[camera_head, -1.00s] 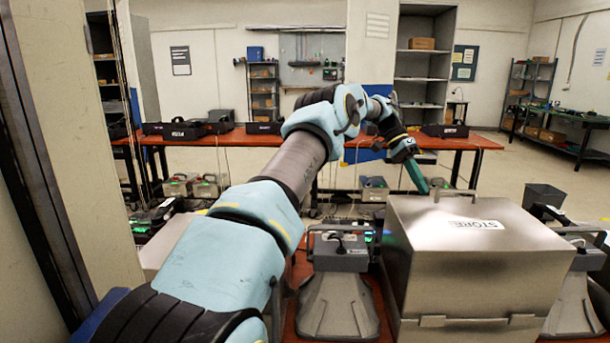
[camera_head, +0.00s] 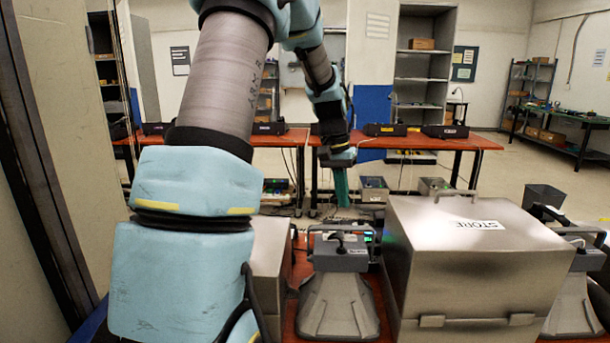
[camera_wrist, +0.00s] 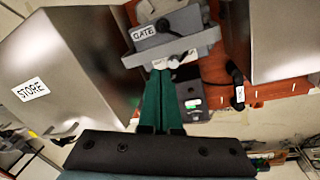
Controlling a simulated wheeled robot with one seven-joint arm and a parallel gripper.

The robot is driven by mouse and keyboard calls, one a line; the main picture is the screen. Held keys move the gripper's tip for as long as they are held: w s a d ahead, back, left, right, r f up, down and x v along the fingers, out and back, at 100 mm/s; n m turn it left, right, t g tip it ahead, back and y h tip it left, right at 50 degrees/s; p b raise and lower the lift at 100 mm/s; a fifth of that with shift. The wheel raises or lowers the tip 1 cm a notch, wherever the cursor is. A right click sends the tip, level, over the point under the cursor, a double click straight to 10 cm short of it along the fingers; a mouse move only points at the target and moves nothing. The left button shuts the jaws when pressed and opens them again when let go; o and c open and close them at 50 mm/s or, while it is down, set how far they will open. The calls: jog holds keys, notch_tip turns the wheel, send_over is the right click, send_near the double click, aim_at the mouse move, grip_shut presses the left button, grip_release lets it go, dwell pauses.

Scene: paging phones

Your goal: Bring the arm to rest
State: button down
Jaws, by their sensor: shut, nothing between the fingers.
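My gripper (camera_head: 341,190) is shut and empty, its green fingers pointing down above the far end of the paging phone with the horn. In the wrist view the green fingers (camera_wrist: 163,103) lie together, and a grey unit labelled GATE (camera_wrist: 172,40) shows just beyond their tips. My arm rises from the lower left of the head view, bends at the top and hangs down to the gripper. The grey horn phone (camera_head: 340,285) stands on the red-brown bench in front of me.
A metal box labelled STORE (camera_head: 478,265) stands right of the horn phone. Another metal box (camera_head: 270,262) stands on its left, partly behind my arm. A red-topped table (camera_head: 455,142) with several black devices stands farther back. Open floor lies at the right.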

jog(key=s+a+f+n+t+y, duration=0.25)
jog(key=s+a+n, duration=0.25)
jog(key=s+a, duration=1.1)
jog(key=shift+h, duration=0.35)
jog(key=f+b, duration=0.2)
jog(key=f, duration=0.1)
jog(key=s+f+b, duration=0.1)
jog(key=f+b, duration=0.5)
jog(key=shift+s+f, duration=0.1)
jog(key=shift+s, duration=0.25)
